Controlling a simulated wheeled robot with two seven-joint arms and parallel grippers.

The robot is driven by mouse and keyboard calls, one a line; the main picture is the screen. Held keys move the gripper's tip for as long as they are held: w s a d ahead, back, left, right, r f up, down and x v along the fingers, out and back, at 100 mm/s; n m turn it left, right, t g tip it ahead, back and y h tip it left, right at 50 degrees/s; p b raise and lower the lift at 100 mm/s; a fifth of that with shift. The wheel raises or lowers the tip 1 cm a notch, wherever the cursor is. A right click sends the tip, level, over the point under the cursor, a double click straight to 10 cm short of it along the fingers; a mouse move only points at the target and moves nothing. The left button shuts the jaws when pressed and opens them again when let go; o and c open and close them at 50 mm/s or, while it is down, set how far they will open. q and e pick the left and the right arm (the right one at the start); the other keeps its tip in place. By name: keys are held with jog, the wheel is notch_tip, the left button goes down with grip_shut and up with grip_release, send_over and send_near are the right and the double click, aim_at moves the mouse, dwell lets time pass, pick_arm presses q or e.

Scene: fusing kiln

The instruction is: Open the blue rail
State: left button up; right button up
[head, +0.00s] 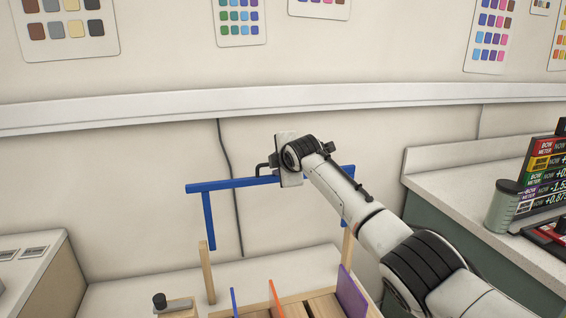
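The blue rail (226,184) is a horizontal bar in the head view, with a blue leg hanging down near its left end (209,222). The leg's lower end is near the top of a thin wooden post (207,272). A second post (347,246) stands below the rail's right end. A black handle (263,168) shows near the middle of the rail. My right gripper (288,160) is at the rail's middle, beside this handle. Its wrist covers part of the rail and its fingertips, so its grip is hidden. My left gripper is not in view.
Below the rail is a wooden rack with purple (352,292), orange (276,299) and blue (235,302) dividers. A block with a black knob (172,304) sits at its left. A counter (480,180) with a grey canister (502,206) and display stands at right.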

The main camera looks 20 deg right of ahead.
jog(key=b+v, duration=0.1)
jog(key=v, duration=0.8)
jog(key=shift+s+r, duration=0.25)
jog(key=shift+s, duration=0.1)
jog(key=s+a+f+m+g+y, duration=0.1)
jog(key=s+a+f+m+g, duration=0.15)
jog(key=s+f, duration=0.85)
jog(key=s+a+f+m+g, duration=0.15)
jog(key=s+f+m, duration=0.4)
jog(key=f, duration=0.95)
jog(key=s+d+f+m+g, duration=0.2)
jog(key=s+f+m, duration=0.1)
jog(key=s, duration=0.8)
jog(key=s+d+f+m+g+h, duration=0.1)
jog(key=s+d+f+m, duration=0.2)
jog(key=s, duration=0.9)
jog(key=s+d+f+m+g, duration=0.2)
jog(key=s+f, duration=0.2)
jog(key=s, duration=0.7)
jog(key=w+a+f+t+y, duration=0.1)
jog(key=a+f+t, duration=0.1)
jog(key=f, duration=0.4)
jog(key=w+a+f+t+y, duration=0.1)
jog(key=w+a+f+t, duration=0.1)
jog(key=f, duration=0.4)
jog(key=shift+w+a+t, duration=0.3)
jog(key=shift+a+t, duration=0.3)
jog(key=shift+a, duration=0.15)
jog(key=shift+r, duration=0.1)
